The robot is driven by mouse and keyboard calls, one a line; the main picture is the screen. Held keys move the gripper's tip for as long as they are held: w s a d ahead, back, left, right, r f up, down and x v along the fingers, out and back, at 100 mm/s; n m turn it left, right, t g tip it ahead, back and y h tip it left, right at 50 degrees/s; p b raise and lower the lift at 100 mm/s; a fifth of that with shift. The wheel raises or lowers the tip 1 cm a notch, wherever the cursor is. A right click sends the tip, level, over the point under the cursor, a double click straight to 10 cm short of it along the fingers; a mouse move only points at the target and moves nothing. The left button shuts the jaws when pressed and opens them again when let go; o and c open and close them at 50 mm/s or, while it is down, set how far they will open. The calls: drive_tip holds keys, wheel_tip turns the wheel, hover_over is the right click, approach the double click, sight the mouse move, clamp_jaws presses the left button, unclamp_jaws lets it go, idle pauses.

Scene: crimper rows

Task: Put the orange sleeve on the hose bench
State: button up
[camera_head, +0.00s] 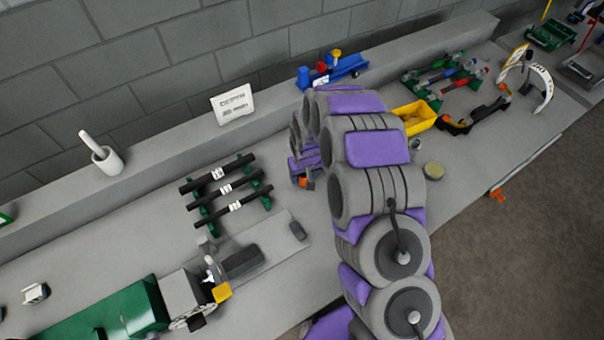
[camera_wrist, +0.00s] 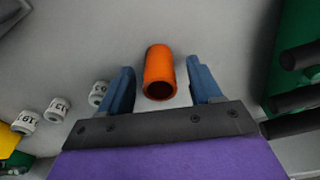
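The orange sleeve (camera_wrist: 159,66) is a short hollow tube with its open end towards me in the wrist view. It lies between the two blue fingers of my gripper (camera_wrist: 160,64), with a gap on each side. My gripper is open and holds nothing. In the head view, my purple and grey arm hides most of the gripper, and only a bit of orange (camera_head: 305,182) shows beside it. The long grey bench (camera_head: 130,227) carries a green rack (camera_head: 265,202) with three black labelled hoses (camera_head: 222,189); the rack also shows at the right of the wrist view.
Several white labelled rings (camera_wrist: 58,108) lie left of the fingers in the wrist view. A yellow bin (camera_head: 415,117) stands right of my arm. A green machine (camera_head: 135,306) is at the lower left. A white sign (camera_head: 234,104) and a white cup (camera_head: 107,160) stand behind the rack.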

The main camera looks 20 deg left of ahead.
drive_tip(key=shift+d+r, duration=0.15)
drive_tip(key=shift+d, duration=0.2)
drive_tip(key=shift+a+r, duration=0.15)
drive_tip(key=shift+r, duration=0.35)
wheel_tip(320, 180, up, 11)
drive_tip(key=s+p, duration=0.1)
drive_tip(key=shift+d+p, duration=0.35)
drive_tip(key=shift+f, duration=0.1)
